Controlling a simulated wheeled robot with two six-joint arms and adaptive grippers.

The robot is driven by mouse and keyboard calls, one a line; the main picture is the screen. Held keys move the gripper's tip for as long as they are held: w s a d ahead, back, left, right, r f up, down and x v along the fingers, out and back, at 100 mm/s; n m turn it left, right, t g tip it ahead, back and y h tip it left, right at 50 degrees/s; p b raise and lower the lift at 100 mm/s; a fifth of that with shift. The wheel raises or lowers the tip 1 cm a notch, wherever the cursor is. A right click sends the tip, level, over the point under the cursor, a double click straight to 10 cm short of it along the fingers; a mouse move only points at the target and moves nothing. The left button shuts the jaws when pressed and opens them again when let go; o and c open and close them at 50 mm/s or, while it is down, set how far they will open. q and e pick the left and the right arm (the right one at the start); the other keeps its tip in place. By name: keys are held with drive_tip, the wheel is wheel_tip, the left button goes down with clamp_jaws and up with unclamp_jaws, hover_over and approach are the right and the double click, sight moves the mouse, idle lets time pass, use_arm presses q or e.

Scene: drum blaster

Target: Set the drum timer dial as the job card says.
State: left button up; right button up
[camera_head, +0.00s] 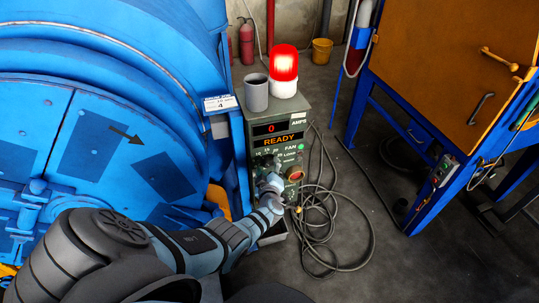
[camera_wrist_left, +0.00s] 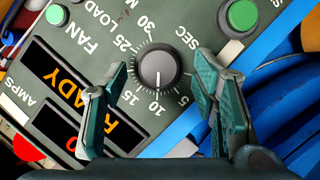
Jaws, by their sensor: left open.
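The dial (camera_wrist_left: 158,68) is a round black knob with a grey face on a dark green control box (camera_head: 297,126). In the left wrist view its white pointer line aims at or close to the 10. The scale runs from 5 to 30, marked SEC. My left gripper (camera_head: 270,182) is in front of the box's panel and hides the dial in the head view. Its two green-padded fingers are open, one on each side of the dial, with visible gaps. The job card (camera_head: 220,103) hangs on the blue drum machine; its small print is hard to read, ending in a 4.
The box shows a red 0 display, an amber READY sign (camera_head: 278,140), green buttons and a red button (camera_head: 295,173). A lit red beacon (camera_head: 284,66) and grey cup (camera_head: 256,92) stand on top. Hoses (camera_head: 330,235) lie coiled on the floor to its right.

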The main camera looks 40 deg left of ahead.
use_arm(q)
drive_tip(key=v, duration=1.1)
drive_tip(key=shift+r, duration=0.1)
